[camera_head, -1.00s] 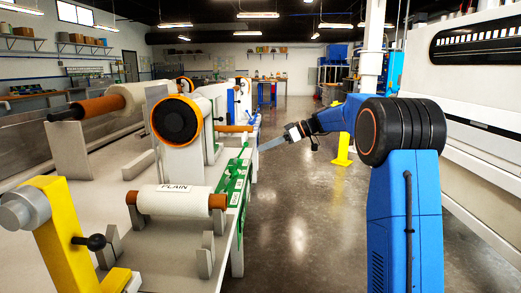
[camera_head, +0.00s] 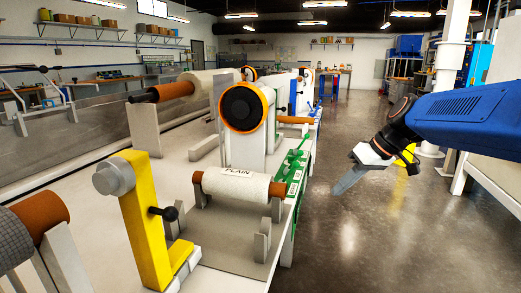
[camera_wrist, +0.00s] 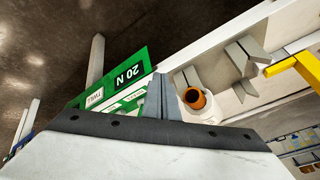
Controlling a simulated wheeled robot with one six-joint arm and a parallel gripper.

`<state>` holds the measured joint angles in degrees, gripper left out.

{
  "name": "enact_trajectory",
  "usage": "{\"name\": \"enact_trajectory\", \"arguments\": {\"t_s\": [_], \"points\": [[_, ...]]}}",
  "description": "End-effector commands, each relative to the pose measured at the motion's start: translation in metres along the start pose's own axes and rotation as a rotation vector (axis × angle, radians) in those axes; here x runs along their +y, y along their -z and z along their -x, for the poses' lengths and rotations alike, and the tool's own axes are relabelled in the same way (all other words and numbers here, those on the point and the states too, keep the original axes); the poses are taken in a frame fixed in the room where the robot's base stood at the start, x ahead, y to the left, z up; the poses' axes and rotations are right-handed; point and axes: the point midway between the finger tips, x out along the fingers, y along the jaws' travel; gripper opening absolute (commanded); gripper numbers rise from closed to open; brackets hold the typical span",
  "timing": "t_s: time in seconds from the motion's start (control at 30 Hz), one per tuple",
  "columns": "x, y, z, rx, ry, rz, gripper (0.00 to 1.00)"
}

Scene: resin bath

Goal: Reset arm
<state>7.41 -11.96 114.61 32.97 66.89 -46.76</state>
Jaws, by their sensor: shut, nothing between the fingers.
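My gripper (camera_head: 350,180) hangs over the open floor to the right of the table in the head view, its fingers pointing down and left. The fingers are together with nothing between them. It is clear of the table edge and touches nothing. In the wrist view my gripper's fingers (camera_wrist: 161,98) are closed side by side, with the table's edge and the green panel beyond them.
The white table (camera_head: 225,255) carries a roll labelled PLAIN (camera_head: 236,184), a yellow bracket (camera_head: 143,225), and an orange-and-black wheel (camera_head: 247,107). A green panel (camera_head: 291,176), marked 20 N in the wrist view, runs along its edge. The grey floor (camera_head: 335,240) is clear.

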Motion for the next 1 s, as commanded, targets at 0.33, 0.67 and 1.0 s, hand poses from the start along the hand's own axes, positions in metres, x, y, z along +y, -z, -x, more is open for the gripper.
{"name": "enact_trajectory", "arguments": {"t_s": [0.33, 0.67, 1.0], "points": [[-0.036, -0.116, 0.004, -0.062, -0.188, -0.162, 0.00], [-0.049, -0.223, -0.001, -0.055, -0.373, -0.299, 0.00], [-0.047, -0.288, -0.010, -0.015, -0.491, -0.383, 0.00]]}}
